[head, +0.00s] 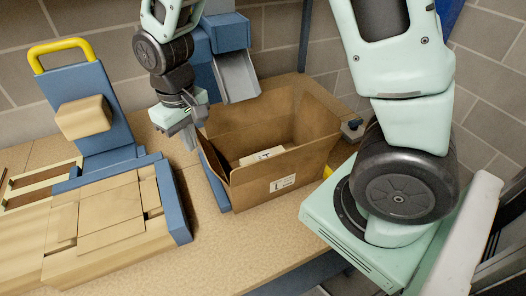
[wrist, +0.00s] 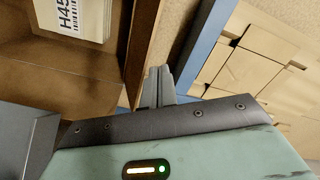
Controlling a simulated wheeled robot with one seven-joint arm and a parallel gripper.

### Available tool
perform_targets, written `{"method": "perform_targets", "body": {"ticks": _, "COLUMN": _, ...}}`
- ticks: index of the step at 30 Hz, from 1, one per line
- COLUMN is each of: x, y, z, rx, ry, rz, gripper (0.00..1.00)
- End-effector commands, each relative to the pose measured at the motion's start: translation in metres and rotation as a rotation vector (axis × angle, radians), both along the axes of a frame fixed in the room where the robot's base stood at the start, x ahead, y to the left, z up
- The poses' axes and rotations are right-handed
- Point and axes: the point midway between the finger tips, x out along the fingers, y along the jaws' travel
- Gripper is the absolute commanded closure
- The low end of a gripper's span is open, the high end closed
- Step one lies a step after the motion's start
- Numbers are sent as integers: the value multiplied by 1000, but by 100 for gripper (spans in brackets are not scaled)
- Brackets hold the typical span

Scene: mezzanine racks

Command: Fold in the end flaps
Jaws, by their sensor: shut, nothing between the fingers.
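An open brown cardboard carton (head: 250,188) stands on the bench, with a small pale package (head: 262,156) inside. The package shows a printed label in the wrist view (wrist: 78,18). The carton's left end flap (head: 212,158) stands up and leans outward; its edge shows in the wrist view (wrist: 141,45). I cannot make out a right end flap. My gripper (head: 191,140) is at the carton's left end, just outside this flap. Its fingertips (wrist: 158,78) are together and empty, close beside the flap; I cannot tell if they touch it.
Blue rails (head: 215,190) flank the carton's left side. A blue fixture (head: 178,205) with flat tan cardboard pieces (head: 110,210) lies to the left, below a yellow handle (head: 60,48). A grey chute (head: 238,77) stands behind the carton. The front bench strip is clear.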

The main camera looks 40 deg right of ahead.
Motion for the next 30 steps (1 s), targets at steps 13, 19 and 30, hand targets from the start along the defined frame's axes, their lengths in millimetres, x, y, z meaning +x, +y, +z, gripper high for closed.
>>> {"method": "perform_targets", "body": {"ticks": 13, "x": 0, "y": -1, "z": -17, "rx": 0, "ry": 0, "rz": 0, "gripper": 100}}
{"method": "perform_targets", "body": {"ticks": 19, "x": -3, "y": -10, "z": -17, "rx": -1, "ry": 3, "rz": -2, "gripper": 100}}
{"method": "perform_targets", "body": {"ticks": 30, "x": -11, "y": -31, "z": -20, "rx": -2, "ry": 7, "rz": -4, "gripper": 100}}
